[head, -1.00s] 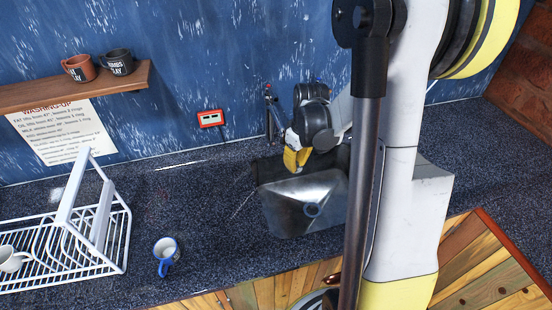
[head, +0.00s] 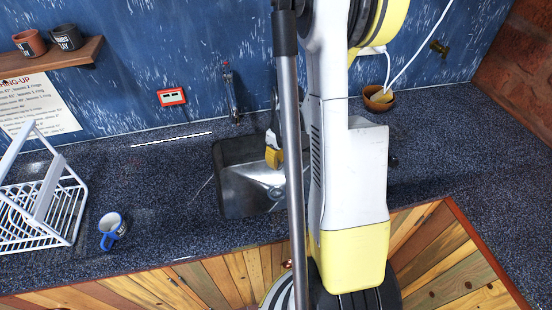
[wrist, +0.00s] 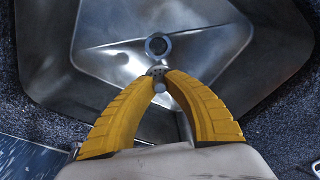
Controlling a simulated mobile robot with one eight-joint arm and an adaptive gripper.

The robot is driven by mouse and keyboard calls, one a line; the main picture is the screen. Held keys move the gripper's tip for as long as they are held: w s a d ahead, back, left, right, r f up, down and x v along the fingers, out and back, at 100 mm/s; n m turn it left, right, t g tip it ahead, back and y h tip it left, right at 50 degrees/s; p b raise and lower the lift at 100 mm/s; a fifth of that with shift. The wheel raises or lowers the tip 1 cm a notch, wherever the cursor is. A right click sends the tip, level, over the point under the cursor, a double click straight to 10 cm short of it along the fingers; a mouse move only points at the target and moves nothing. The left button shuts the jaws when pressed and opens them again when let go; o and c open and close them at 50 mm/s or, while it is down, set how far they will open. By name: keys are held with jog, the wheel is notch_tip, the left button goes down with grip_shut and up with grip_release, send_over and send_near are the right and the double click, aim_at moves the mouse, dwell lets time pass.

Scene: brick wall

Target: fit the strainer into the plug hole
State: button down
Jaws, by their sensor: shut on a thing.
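The steel sink (head: 232,192) is set in the dark speckled counter. In the wrist view, the round plug hole (wrist: 158,45) shows in the sink floor, with a dark centre and a metal ring. My gripper (wrist: 159,80) has its two yellow fingers shut on the strainer (wrist: 157,70), a small metal disc with holes and a round knob. In the wrist view the strainer appears just below the plug hole and apart from it; its height above the sink floor is hard to tell. In the head view, my gripper (head: 274,158) is over the sink, partly hidden by my arm; the strainer cannot be made out there.
A tap (head: 231,92) stands behind the sink. A brown bowl (head: 379,98) sits at the back right.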

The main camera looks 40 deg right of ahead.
jog(key=b, duration=1)
send_over(276, 194)
notch_tip(276, 194, down, 13)
jog(key=shift+s+f, duration=0.15)
jog(key=shift+f, duration=0.05)
jog(key=shift+f+b, duration=0.4)
jog(key=shift+f, duration=0.4)
jog(key=shift+f, duration=0.85)
dwell(1.0)
jog(key=c, duration=0.9)
grip_release()
jog(key=shift+o, duration=0.2)
jog(key=shift+r, duration=0.1)
notch_tip(276, 194, up, 10)
jog(key=p, duration=0.6)
jog(key=shift+p, duration=0.3)
